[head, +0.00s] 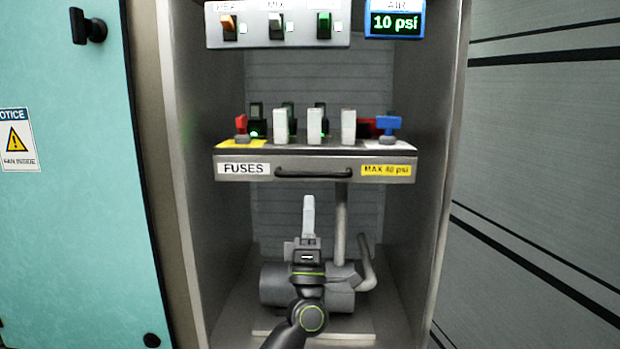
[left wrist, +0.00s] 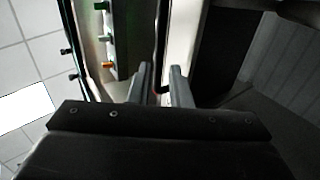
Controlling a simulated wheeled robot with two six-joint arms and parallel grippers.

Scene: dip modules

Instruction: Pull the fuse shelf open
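The fuse shelf (head: 234,172) is a grey drawer-like shelf inside the open cabinet, labelled FUSES, with a dark bar handle (head: 313,173) on its front. White fuses (head: 314,126) stand on top of it. My left gripper (head: 308,203) points upward below the handle, its tips a little under it in the head view. In the left wrist view, its two fingers (left wrist: 162,86) stand apart with a gap between them. A dark bar, seemingly the handle (left wrist: 160,45), runs upward in line with that gap. I cannot tell whether they touch. My right gripper is not in view.
A switch panel (head: 278,30) and a 10 psi display (head: 395,22) are above the shelf. A red knob (head: 241,123) and blue valve (head: 388,123) stand on it. A grey cylinder with pipes (head: 283,287) lies below. Cabinet walls bound both sides; a teal door (head: 75,200) is at left.

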